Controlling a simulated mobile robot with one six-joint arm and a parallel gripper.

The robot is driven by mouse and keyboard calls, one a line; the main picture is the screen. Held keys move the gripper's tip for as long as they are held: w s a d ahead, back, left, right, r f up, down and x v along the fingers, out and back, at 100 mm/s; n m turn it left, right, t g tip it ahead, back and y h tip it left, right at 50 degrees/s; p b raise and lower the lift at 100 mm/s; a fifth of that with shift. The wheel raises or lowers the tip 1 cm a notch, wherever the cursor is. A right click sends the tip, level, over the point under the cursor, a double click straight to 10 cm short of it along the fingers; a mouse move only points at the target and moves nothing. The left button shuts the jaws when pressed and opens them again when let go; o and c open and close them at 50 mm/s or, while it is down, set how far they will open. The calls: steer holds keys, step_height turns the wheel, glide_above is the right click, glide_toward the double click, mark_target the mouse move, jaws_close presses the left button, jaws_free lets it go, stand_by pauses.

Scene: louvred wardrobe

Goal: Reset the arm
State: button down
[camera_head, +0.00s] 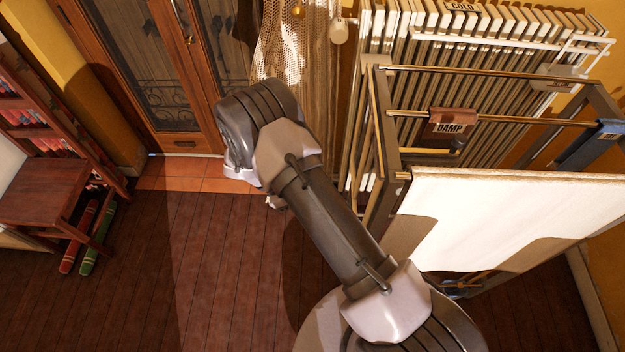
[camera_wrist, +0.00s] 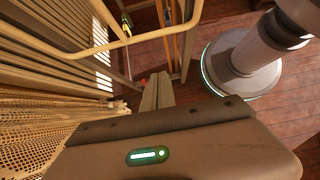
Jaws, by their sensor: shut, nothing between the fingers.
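My arm reaches from the bottom right of the head view up to the middle, in front of a drying rack and a radiator. My gripper is mostly hidden behind the arm's end in the head view. In the wrist view, my gripper (camera_wrist: 157,91) has its two fingers together with nothing between them. They point down toward the floor, between slatted bars on the left and my round base on the right.
A radiator (camera_head: 398,35) labelled COLD stands behind a rack (camera_head: 378,150) with a DAMP tag (camera_head: 450,124) and a white panel (camera_head: 510,215). Mesh cloth (camera_head: 290,65) hangs near wooden doors (camera_head: 160,70). A bench (camera_head: 45,190) stands left. The brown floor (camera_head: 215,260) is clear left of my arm.

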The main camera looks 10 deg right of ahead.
step_height(320, 180, up, 22)
steer(key=s+r+m+t+y, duration=0.15)
steer(key=m+y, duration=0.25)
steer(key=m, duration=0.4)
steer(key=s+r+m+t+y, duration=0.5)
steer(key=s+r+m, duration=0.6)
steer(key=s+r, duration=0.4)
steer(key=s+t, duration=0.1)
steer(key=s, duration=0.1)
steer(key=shift+s+d+r+y, duration=0.25)
steer(key=shift+s+d+y, duration=0.05)
